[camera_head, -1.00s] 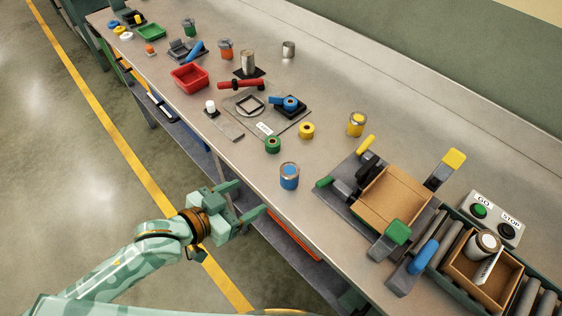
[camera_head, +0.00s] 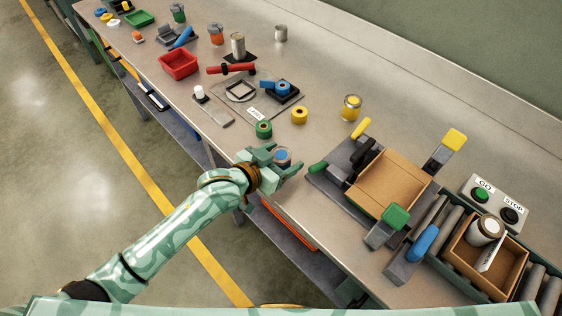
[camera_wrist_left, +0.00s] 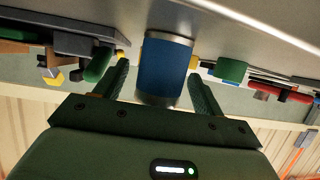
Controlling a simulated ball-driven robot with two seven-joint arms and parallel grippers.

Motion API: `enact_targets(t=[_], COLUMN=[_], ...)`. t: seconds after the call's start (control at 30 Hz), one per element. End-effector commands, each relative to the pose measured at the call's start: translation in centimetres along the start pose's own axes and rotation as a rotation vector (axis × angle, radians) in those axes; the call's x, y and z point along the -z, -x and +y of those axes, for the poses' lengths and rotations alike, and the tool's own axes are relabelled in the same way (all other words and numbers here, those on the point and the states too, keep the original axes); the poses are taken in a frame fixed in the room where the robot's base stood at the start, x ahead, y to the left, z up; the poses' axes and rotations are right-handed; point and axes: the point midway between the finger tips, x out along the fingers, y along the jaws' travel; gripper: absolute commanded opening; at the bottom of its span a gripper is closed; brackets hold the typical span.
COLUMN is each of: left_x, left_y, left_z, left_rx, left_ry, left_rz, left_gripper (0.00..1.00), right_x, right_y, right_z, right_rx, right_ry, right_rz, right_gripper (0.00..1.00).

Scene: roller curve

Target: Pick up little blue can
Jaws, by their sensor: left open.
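The little blue can (camera_head: 282,156) stands on the long workbench, near its front edge. In the head view my left gripper (camera_head: 284,163) is at the can and hides most of it; the blue top and part of the rim show. In the left wrist view the can (camera_wrist_left: 165,68) sits between the two open fingers (camera_wrist_left: 160,88), with a gap visible on either side. The left fingers are open and not closed on it. My right gripper is not in view.
To the right is a fixture with a cardboard box (camera_head: 391,186). A yellow can (camera_head: 351,107) stands farther back. The bench front edge is close to my left arm.

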Motion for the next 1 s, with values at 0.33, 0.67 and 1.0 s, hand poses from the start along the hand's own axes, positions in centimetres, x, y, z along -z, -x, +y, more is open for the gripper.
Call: enact_targets(t=[0.33, 0.67, 1.0], left_x=[0.0, 0.2, 4.4], left_y=[0.1, 0.1, 2.8], left_z=[0.0, 0.0, 1.0], left_rx=[0.0, 0.0, -0.003], left_ry=[0.0, 0.0, 0.002], left_rz=[0.0, 0.001, 0.004], left_gripper=[0.22, 0.17, 0.17], right_x=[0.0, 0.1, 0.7], right_y=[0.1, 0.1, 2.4], right_z=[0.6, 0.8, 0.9], right_rx=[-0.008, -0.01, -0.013], right_ry=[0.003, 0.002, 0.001], right_rz=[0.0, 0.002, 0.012], right_gripper=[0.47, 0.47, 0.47])
